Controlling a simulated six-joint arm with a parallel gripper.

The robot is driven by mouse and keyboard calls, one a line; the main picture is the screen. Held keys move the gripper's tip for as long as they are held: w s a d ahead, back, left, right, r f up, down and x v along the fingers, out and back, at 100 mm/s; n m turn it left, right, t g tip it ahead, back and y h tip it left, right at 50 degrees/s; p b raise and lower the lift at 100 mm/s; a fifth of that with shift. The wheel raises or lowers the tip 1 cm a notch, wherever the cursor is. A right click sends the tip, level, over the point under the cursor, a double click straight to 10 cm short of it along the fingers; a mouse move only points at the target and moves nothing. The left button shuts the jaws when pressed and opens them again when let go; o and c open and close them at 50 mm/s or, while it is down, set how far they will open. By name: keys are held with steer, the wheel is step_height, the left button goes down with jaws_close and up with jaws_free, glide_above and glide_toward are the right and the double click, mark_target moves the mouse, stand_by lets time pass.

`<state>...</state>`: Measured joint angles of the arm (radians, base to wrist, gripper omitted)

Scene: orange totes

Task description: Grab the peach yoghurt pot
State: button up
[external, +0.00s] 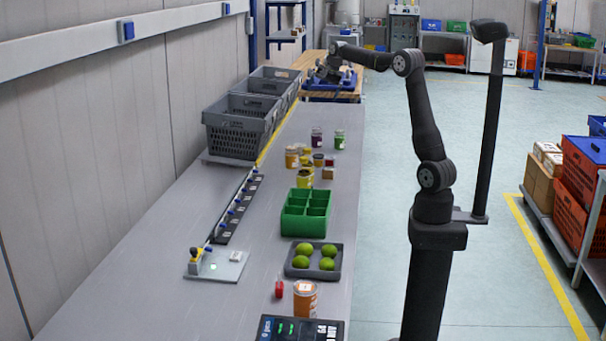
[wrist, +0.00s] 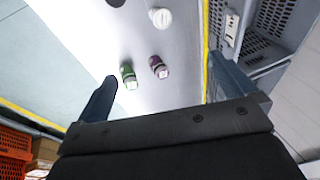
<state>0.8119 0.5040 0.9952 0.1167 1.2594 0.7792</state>
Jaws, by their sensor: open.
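A smaller orange-and-white container (external: 292,157) stands in the group farther back, so I cannot tell for sure which is peach. My gripper (external: 327,72) is at the far end of the bench, well away from both. In the wrist view my gripper (wrist: 166,70) has its fingers wide apart with nothing held. Beyond them lie a green-topped jar (wrist: 128,76) and a purple jar (wrist: 158,67).
The purple jar (external: 317,138) and green-topped jar (external: 339,139) stand near several small containers. A green divided crate (external: 306,228), a dark tray (external: 290,272) of green fruit and a red item (external: 279,289) lie nearer. Grey crates (external: 238,138) line the left side.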

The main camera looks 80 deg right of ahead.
steer(key=shift+c, duration=0.2)
steer(key=c, duration=0.4)
